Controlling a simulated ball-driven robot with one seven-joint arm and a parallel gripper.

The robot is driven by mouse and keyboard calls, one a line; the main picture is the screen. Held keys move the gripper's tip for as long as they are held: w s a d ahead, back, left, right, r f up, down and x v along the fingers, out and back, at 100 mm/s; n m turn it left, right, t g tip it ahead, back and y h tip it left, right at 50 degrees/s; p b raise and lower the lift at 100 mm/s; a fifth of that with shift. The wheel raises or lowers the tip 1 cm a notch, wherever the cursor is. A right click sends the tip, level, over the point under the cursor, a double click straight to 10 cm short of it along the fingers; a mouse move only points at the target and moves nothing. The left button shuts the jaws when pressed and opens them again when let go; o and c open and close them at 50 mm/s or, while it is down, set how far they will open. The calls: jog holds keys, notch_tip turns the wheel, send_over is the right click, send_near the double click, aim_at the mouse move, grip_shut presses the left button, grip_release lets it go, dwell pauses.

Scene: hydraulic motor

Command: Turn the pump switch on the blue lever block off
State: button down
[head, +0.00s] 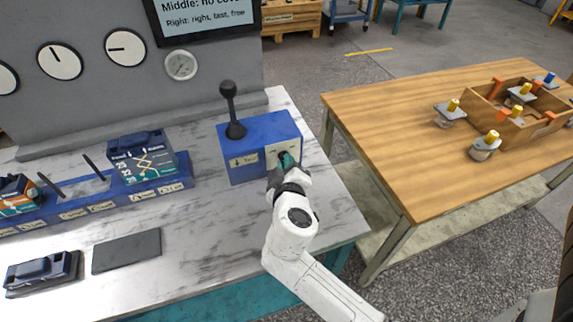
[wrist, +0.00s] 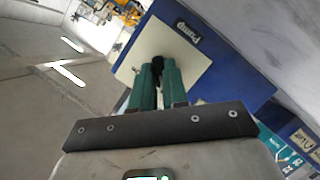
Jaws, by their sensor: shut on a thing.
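The blue lever block (head: 258,130) stands on the marble-topped bench in the head view, with a black ball-topped lever (head: 230,108) upright on its top. On its front right is a pale switch plate (head: 279,150). In the wrist view the plate (wrist: 150,50) lies on the blue face beside a label reading "Pump" (wrist: 188,32). My gripper (head: 285,163) is at this plate. Its green fingers (wrist: 158,68) are shut on the black pump switch (wrist: 157,64) at the plate's middle. The fingers hide much of the switch, and I cannot tell its setting.
Left of the block is a blue valve rack (head: 120,197) with labels and a valve block (head: 143,157). A dark pad (head: 126,251) lies in front. A wooden table (head: 400,130) with an open wooden box (head: 520,130) stands at right, across a gap.

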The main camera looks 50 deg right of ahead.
jog(key=c, duration=1.1)
grip_release()
jog(key=shift+d, duration=0.1)
jog(key=shift+c, duration=0.2)
jog(key=b+v, duration=0.1)
jog(key=v, duration=0.9)
jog(key=shift+s+a, duration=0.2)
jog(key=shift+a, duration=0.1)
jog(key=shift+r, duration=0.1)
